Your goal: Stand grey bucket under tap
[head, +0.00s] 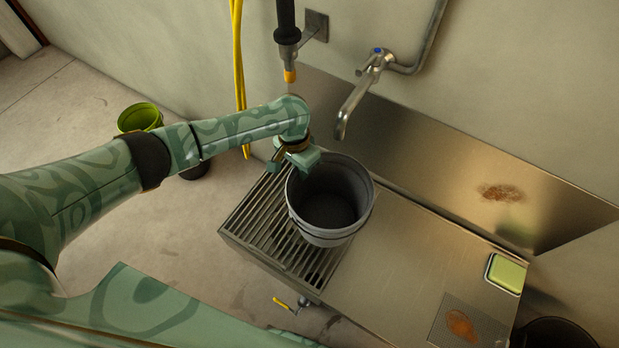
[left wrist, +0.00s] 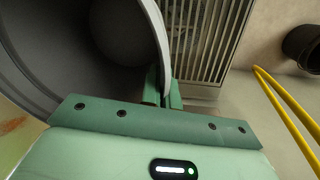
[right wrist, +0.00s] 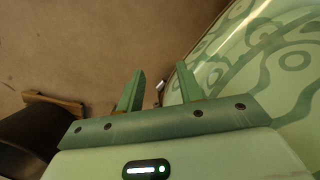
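The grey bucket (head: 330,205) is upright and empty over the slatted drainer (head: 262,236) at the left part of the steel sink unit. I cannot tell whether its base touches the slats. The tap (head: 352,100) comes from the wall behind, and its spout end is above and near the bucket's back rim. My left gripper (head: 299,158) is at the bucket's left rim. In the left wrist view its fingers (left wrist: 168,90) are closed on the rim of the bucket (left wrist: 110,45). My right gripper (right wrist: 158,90) is open and empty above the floor, beside my body.
A hose nozzle (head: 289,60) hangs left of the tap, beside a yellow hose (head: 238,60). A sponge in a dish (head: 506,273) and a rusty mesh (head: 462,325) lie on the right worktop. A green bucket (head: 140,117) stands at the back left.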

